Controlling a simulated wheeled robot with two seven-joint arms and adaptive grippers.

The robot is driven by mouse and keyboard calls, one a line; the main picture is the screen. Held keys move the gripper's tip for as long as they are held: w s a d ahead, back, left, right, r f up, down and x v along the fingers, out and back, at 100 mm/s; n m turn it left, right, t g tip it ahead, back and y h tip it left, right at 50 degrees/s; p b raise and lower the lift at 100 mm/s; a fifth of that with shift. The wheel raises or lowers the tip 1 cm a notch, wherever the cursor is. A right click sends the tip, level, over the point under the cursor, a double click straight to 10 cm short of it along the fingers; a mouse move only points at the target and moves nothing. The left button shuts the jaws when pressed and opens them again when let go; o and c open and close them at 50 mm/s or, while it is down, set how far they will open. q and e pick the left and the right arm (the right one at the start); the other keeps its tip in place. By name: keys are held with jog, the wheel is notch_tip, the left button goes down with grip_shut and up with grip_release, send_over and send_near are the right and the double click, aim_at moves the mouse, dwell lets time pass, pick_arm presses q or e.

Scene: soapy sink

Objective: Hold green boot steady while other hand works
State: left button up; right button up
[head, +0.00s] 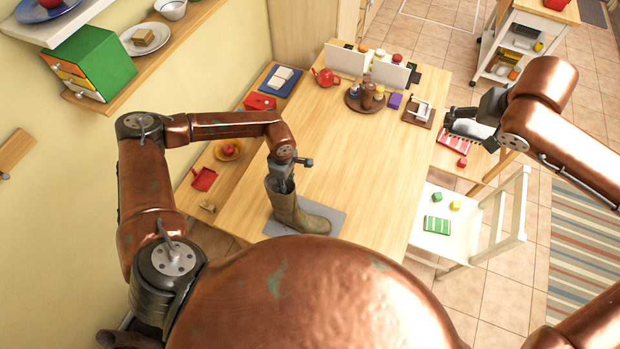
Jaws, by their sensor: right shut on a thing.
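The green boot (297,215) is olive-coloured and stands upright on a grey mat (329,233) at the near left of the table, toe to the right. My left gripper (281,178) is pointed down at the top of the boot's shaft. Its fingertips overlap the boot's opening, and I cannot tell whether they are closed on the rim. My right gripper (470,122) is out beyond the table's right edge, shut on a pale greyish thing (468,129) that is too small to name.
Toward the table's (335,150) far end are a tray (352,103) with bottles, a red teapot (326,77) and white panels. A white chair (468,222) stands to the right. The middle of the table is clear.

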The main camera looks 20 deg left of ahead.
pick_arm(q)
jog(key=shift+c, duration=0.4)
grip_shut()
dwell(0.5)
dwell(1.1)
